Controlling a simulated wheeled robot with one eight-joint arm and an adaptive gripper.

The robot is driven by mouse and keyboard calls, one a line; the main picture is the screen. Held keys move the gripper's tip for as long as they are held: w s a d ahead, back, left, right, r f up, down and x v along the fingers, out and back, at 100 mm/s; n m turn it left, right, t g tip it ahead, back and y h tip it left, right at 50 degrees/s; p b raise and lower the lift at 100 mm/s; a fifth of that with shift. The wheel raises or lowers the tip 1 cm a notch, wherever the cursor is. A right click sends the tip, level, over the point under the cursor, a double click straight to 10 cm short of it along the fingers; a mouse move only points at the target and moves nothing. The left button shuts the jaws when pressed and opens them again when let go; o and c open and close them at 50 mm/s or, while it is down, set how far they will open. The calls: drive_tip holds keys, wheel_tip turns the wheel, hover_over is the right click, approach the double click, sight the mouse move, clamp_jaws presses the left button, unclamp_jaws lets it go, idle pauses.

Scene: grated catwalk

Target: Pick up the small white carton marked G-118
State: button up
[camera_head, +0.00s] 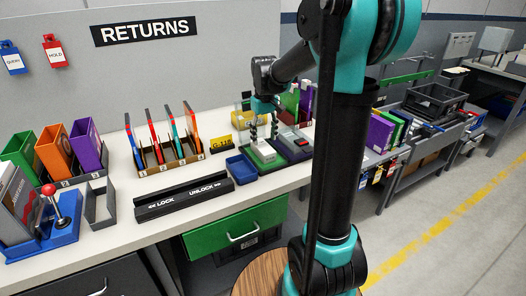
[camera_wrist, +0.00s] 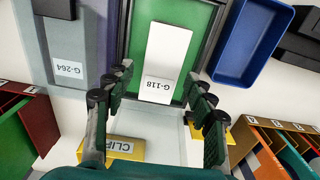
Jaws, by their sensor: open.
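The small white carton marked G-118 (camera_wrist: 166,58) lies on a green-bottomed, dark-rimmed tray (camera_wrist: 208,62) in the wrist view. Its label reads upside down there. In the head view the carton (camera_head: 263,151) shows as a white block on the counter, under my gripper (camera_head: 263,122). In the wrist view my gripper (camera_wrist: 160,88) is open and empty, with its fingers spread to either side of the carton's labelled end. The fingers look apart from the carton and above it. The exact height gap is hard to judge.
A tray with a G-264 label (camera_wrist: 69,68) is left of the green tray in the wrist view. An empty blue tray (camera_wrist: 254,38) is to the right. A yellow box (camera_wrist: 126,148) and upright coloured folders (camera_head: 165,138) stand nearby. A dark LOCK/UNLOCK bar (camera_head: 182,197) lies along the counter.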

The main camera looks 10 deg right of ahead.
sight(263, 146)
drive_tip(key=shift+w+a+f, duration=0.1)
drive_tip(key=shift+f, duration=1.25)
drive_tip(key=shift+w+a+f, duration=0.1)
drive_tip(key=shift+f, duration=1.25)
drive_tip(key=shift+c, duration=0.3)
drive_tip(key=c, duration=0.9)
